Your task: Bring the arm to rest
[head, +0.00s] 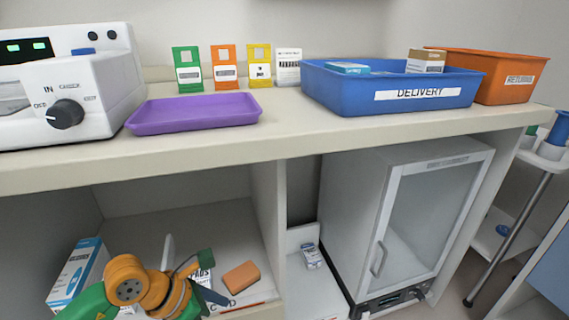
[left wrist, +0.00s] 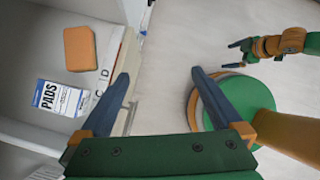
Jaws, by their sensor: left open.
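My left arm (head: 150,288) reaches in at the lower left of the head view, in front of the lower shelf. In the left wrist view my left gripper (left wrist: 160,75) is open, with nothing between its two dark fingers. Its fingers hang over the floor beside the shelf edge. My right gripper (left wrist: 240,53) shows small at the upper right of the left wrist view, over the floor. Its two dark fingers look apart and empty. It does not show in the head view.
The lower shelf holds an orange block (head: 241,277), a PADS box (left wrist: 60,98) and a blue-white box (head: 80,272). A glass-door cabinet (head: 400,220) stands right. Above, the counter (head: 290,128) carries a purple tray (head: 193,113), blue bin (head: 340,92) and orange bin (head: 515,78).

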